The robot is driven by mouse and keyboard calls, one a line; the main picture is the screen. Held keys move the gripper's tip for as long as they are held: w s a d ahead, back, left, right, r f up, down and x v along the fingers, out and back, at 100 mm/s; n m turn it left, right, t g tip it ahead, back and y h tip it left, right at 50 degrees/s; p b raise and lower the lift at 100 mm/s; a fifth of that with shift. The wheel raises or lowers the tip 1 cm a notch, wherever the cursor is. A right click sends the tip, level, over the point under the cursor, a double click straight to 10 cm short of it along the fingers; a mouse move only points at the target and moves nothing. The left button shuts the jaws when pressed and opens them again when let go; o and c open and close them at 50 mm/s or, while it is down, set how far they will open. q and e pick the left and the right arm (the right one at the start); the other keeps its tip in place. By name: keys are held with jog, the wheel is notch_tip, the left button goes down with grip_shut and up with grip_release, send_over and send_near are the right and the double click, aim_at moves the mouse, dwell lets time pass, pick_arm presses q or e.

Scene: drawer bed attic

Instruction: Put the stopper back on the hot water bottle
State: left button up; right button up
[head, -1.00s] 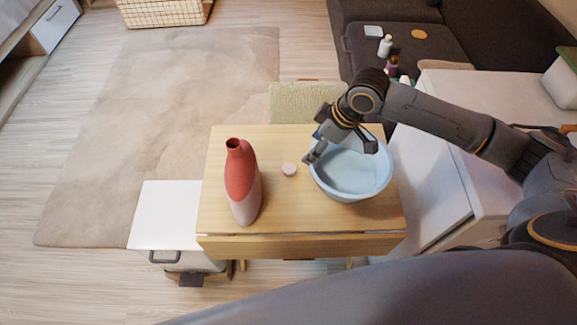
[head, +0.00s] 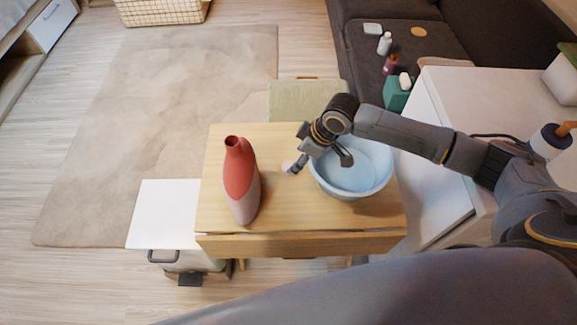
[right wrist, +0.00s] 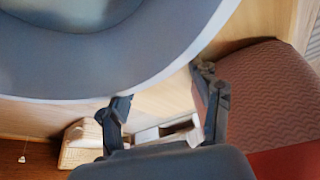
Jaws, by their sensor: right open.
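The hot water bottle (head: 241,180), red above and pale pink below, stands upright on the left of the small wooden table, its dark neck opening uncovered. The small pale pink stopper (head: 287,167) lies on the table between the bottle and the bowl, partly hidden by a finger. My right gripper (head: 320,163) is open and empty, over the bowl's left rim with one finger beside the stopper. In the right wrist view the bottle's textured red side (right wrist: 265,95) is to the right of the open fingers; I cannot make out the stopper there. My left gripper is out of view.
A light blue bowl (head: 377,183) stands on the right of the wooden table (head: 300,215), close to my right gripper. A white cabinet (head: 455,100) is on the right, a white bin (head: 163,212) on the left. The table front is clear.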

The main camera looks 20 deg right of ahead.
aim_at(289, 166)
jog(key=x, duration=0.5)
jog(key=shift+a+r, duration=0.1)
jog(key=shift+a, duration=0.1)
jog(key=shift+s, duration=0.1)
jog(key=c, duration=0.8)
jog(key=shift+c, duration=0.3)
jog(key=shift+r, duration=0.15)
